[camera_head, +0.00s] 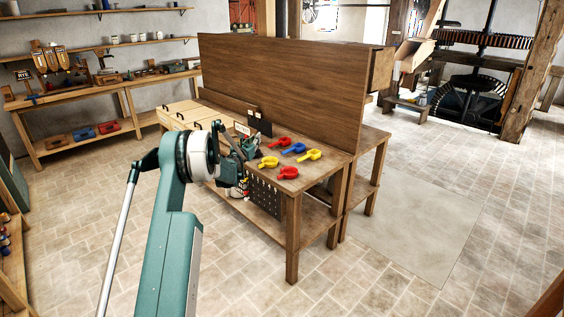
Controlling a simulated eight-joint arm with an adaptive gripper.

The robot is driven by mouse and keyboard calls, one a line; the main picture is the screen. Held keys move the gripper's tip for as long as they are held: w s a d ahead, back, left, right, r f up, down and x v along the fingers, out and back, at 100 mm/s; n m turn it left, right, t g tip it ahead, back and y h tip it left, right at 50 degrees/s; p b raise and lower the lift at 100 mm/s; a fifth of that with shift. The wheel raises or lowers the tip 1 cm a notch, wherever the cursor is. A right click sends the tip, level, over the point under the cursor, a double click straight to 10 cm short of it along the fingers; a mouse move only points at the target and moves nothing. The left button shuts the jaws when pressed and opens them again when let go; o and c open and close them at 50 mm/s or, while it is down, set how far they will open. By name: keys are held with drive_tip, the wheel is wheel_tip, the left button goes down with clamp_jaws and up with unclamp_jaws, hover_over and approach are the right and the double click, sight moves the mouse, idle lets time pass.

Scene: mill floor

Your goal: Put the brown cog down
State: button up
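I cannot make out a brown cog in the head view; it may be hidden behind my arm or too small to tell. My gripper (241,187) is small and partly hidden behind my own arm links. It is at the near edge of the wooden workbench (318,170), left of the coloured scoops. Whether its fingers are open or shut, or hold anything, does not show clearly.
On the bench lie red (288,172), blue (294,149) and yellow scoops (310,154). A tall wooden back panel (285,90) bounds the bench. A dark dotted panel (265,197) hangs below its edge. The tiled floor (330,285) in front is clear.

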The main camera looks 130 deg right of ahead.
drive_tip(key=s+a+m+y, duration=0.1)
drive_tip(key=s+a, duration=0.9)
drive_tip(key=shift+s+f+g+y, duration=0.3)
drive_tip(key=shift+f+g+y, duration=0.1)
drive_tip(key=shift+f, duration=0.05)
drive_tip(key=shift+a, duration=0.1)
wheel_tip(320, 180, down, 6)
drive_tip(key=b, duration=0.1)
drive_tip(key=shift+f, duration=0.15)
drive_tip(key=shift+f+b, duration=0.65)
drive_tip(key=shift+f, duration=1.2)
drive_tip(key=shift+f, duration=0.15)
drive_tip(key=o, duration=0.5)
drive_tip(key=shift+c, duration=0.2)
drive_tip(key=o, duration=0.3)
